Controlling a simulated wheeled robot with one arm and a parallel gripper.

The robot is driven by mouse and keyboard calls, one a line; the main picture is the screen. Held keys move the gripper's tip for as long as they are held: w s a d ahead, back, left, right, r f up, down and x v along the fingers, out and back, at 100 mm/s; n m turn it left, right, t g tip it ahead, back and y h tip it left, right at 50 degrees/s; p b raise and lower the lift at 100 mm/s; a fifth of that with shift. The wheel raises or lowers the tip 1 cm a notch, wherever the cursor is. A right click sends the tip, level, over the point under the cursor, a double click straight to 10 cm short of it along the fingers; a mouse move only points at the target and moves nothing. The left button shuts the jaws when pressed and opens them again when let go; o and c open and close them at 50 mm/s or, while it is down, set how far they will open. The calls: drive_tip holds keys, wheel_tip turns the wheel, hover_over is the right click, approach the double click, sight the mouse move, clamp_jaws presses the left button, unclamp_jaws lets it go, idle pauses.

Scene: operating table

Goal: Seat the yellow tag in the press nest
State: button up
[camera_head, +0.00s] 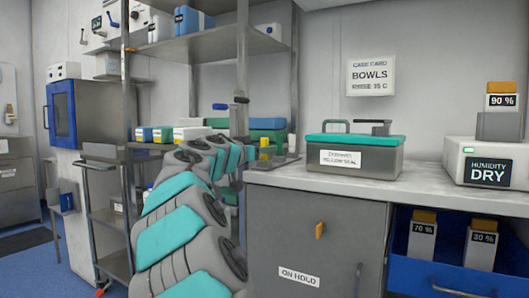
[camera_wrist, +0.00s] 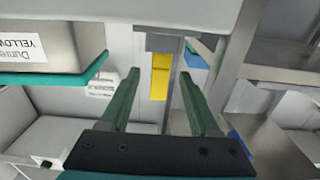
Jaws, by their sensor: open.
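A yellow block-like piece, apparently the yellow tag (camera_wrist: 160,77), shows in the wrist view in the gap between my fingertips. I cannot tell how far beyond them it lies. My gripper (camera_wrist: 158,74) is open, with a dark green finger on each side and nothing clamped. In the head view a small yellow piece (camera_head: 264,140) shows at the counter's left end, just right of my arm's far end. An upright grey post with a blue handle (camera_head: 221,107), possibly the press, stands behind my arm. The nest cannot be made out, and my arm hides much of that area.
A grey case with a teal lid (camera_head: 362,153) stands on the counter (camera_head: 440,190); a humidity box (camera_head: 487,163) is at right. An orange-yellow piece (camera_head: 320,230) is on the cabinet front (camera_head: 300,255). Metal shelving (camera_head: 200,48) rises behind my arm.

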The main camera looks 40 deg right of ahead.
drive_tip(key=shift+x, duration=0.9)
clamp_jaws()
